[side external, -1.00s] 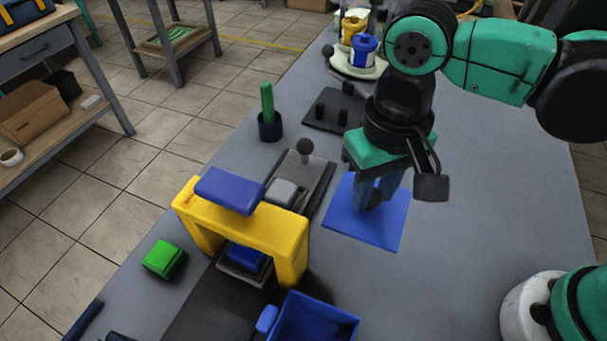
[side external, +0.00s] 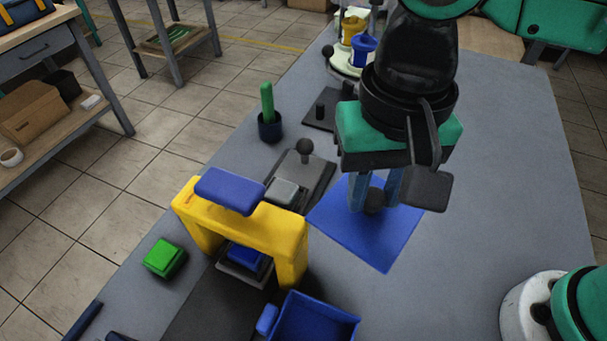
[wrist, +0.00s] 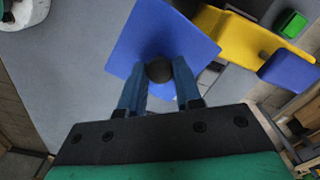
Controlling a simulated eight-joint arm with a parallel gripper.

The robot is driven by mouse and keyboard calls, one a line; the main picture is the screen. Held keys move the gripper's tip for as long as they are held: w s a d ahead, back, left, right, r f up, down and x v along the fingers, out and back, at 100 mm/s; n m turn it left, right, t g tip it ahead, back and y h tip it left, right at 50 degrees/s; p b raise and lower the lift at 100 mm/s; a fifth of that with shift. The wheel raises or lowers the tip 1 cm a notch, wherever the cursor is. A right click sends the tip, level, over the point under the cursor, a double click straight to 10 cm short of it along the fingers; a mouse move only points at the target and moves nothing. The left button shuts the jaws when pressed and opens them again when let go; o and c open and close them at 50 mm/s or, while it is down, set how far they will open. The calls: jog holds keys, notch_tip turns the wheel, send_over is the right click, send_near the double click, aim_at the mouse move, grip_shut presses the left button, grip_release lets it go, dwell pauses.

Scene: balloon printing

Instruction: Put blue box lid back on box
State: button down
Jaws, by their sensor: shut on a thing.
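The blue lid (side external: 368,232) is a flat square plate with a dark round knob (side external: 374,201) on top. My gripper (side external: 375,192) is shut on the knob, with one blue finger on each side of it. The wrist view also shows the lid (wrist: 155,38) and the knob (wrist: 159,69) between the fingertips of my gripper (wrist: 159,76). The lid appears raised above the table. The blue box (side external: 315,322) is at the bottom edge of the side view, open at the top and partly cut off. The lid is behind it, apart from it.
A yellow press frame (side external: 245,225) with a blue top stands left of the lid, close to the box. A green block (side external: 165,257) lies further left. A grey plate with a knobbed lever (side external: 304,150) is behind the press.

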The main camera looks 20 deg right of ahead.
aim_at(366, 244)
jog(key=s+a+f, duration=0.2)
jog(key=shift+s+f, duration=0.35)
jog(key=shift+s, duration=0.05)
jog(key=s+a+f+n, duration=0.3)
jog(key=s+a+f, duration=0.1)
jog(key=a+f, duration=0.1)
jog(key=shift+s+a+f, duration=0.15)
jog(key=shift+a, duration=0.5)
jog(key=shift+f, duration=0.7)
dwell(2.7)
jog(key=c, duration=0.5)
grip_release()
